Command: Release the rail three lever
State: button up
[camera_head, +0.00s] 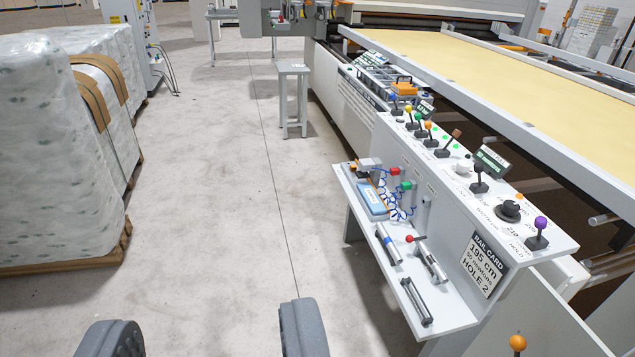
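A white control panel (455,190) runs along the right side and carries several levers. At its far end are levers with blue (397,112), yellow (408,110), green (418,117) and orange (428,126) knobs. Nearer are a brown-handled lever (450,140), a black lever (479,180) and a purple-knobbed lever (541,223). Another orange knob (517,342) shows at the bottom right. I cannot read which lever is rail three. My gripper (206,335) is open and empty at the bottom edge, over the floor, left of the panel and apart from it.
A shelf (446,312) with tools juts from the panel's front. A rail card (485,262) reads 195 cm and HOLE 2. A yellow bed (480,65) lies behind the panel. A grey stool (294,99) stands ahead. Wrapped pallets (55,150) stand left; the aisle between is clear.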

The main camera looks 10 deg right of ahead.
aim_at(427, 124)
jog(key=z, duration=0.45)
jog(key=i, duration=1.05)
jog(key=z, duration=0.35)
jog(key=k, duration=0.8)
jog(key=z, duration=0.2)
jog(key=i, duration=0.85)
jog(key=u, duration=0.5)
jog(key=i, duration=0.6)
jog(key=u, duration=0.4)
jog(key=i, duration=1.25)
jog(key=z, duration=0.4)
